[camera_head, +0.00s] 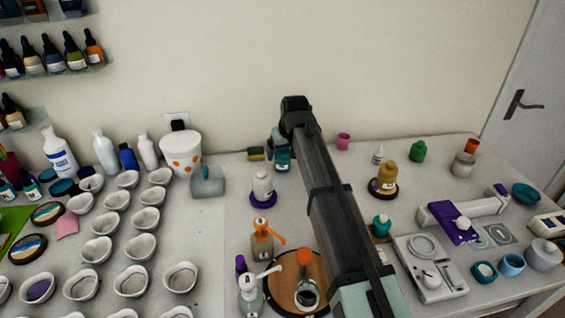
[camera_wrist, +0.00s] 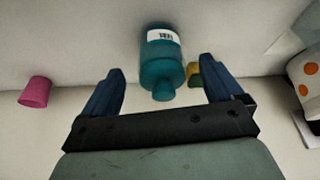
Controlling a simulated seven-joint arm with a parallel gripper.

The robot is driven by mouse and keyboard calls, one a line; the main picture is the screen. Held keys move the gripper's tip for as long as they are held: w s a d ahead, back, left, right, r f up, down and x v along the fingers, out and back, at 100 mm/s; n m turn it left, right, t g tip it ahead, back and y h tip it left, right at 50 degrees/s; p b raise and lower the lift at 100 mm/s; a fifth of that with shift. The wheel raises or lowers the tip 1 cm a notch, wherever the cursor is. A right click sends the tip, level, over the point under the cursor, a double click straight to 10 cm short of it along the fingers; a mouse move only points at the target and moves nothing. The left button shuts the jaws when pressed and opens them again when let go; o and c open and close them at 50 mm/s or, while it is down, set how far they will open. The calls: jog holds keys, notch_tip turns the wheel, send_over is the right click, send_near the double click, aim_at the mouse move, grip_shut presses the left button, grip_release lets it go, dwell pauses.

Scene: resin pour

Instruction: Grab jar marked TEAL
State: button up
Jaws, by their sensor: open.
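A teal jar (camera_head: 283,160) with a white label stands near the wall at the back middle of the table. In the wrist view the teal jar (camera_wrist: 162,70) appears upside down, between the two blue fingers of my gripper (camera_wrist: 162,66). My gripper is open, with a visible gap beside the jar on each side. In the head view my gripper (camera_head: 277,140) is partly hidden by my arm, beside the jar's top. The label's writing is too small to read. A smaller teal bottle (camera_head: 381,224) stands to the right of my arm.
A yellow-green sponge (camera_head: 256,154) lies left of the jar, and a pink cup (camera_head: 343,141) stands to its right. A white spotted bucket (camera_head: 181,154) is farther left. A white-and-purple bottle (camera_head: 263,188) and an orange pump bottle (camera_head: 263,240) stand in front.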

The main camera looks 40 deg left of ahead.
aim_at(283, 158)
jog(key=x, duration=0.5)
jog(key=shift+a, duration=0.1)
jog(key=shift+r, duration=0.1)
jog(key=c, duration=1.4)
